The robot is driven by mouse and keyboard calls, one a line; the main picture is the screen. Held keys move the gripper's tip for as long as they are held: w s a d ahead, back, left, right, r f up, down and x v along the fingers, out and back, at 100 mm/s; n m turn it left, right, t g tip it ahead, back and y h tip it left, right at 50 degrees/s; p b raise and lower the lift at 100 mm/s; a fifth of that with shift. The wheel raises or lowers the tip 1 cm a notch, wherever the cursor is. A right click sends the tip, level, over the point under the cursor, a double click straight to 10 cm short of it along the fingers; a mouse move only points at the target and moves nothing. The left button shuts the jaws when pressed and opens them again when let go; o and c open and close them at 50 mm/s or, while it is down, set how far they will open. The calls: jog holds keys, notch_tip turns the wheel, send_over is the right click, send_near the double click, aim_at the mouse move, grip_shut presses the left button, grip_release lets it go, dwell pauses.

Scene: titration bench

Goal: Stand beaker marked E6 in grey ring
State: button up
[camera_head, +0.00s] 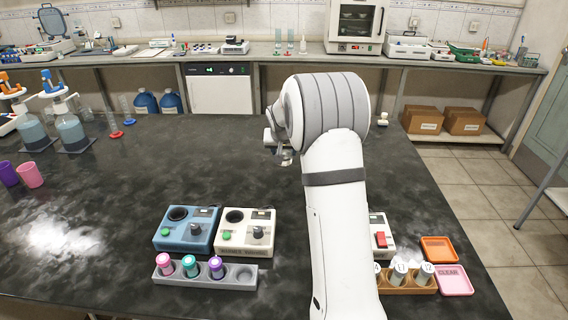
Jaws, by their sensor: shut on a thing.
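My gripper (275,140) is partly hidden behind my own arm, out over the middle of the black bench. It is shut on a small, clear or greyish thing (286,157) that shows just below it. This looks like glass, but it is too small to tell whether it is the beaker, and no E6 mark is legible. I cannot make out a grey ring; my arm covers part of the bench.
A blue device (186,230) and a cream device (246,232) stand behind a grey rack (206,279) with capped vials. A wooden rack (408,286), orange tray (438,250) and pink tray (454,280) lie right. The bench's centre left is clear.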

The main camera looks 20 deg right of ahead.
aim_at(284, 161)
jog(key=shift+f, duration=2.1)
jog(key=shift+f, duration=0.2)
jog(key=o, duration=1.1)
jog(key=shift+r, duration=0.2)
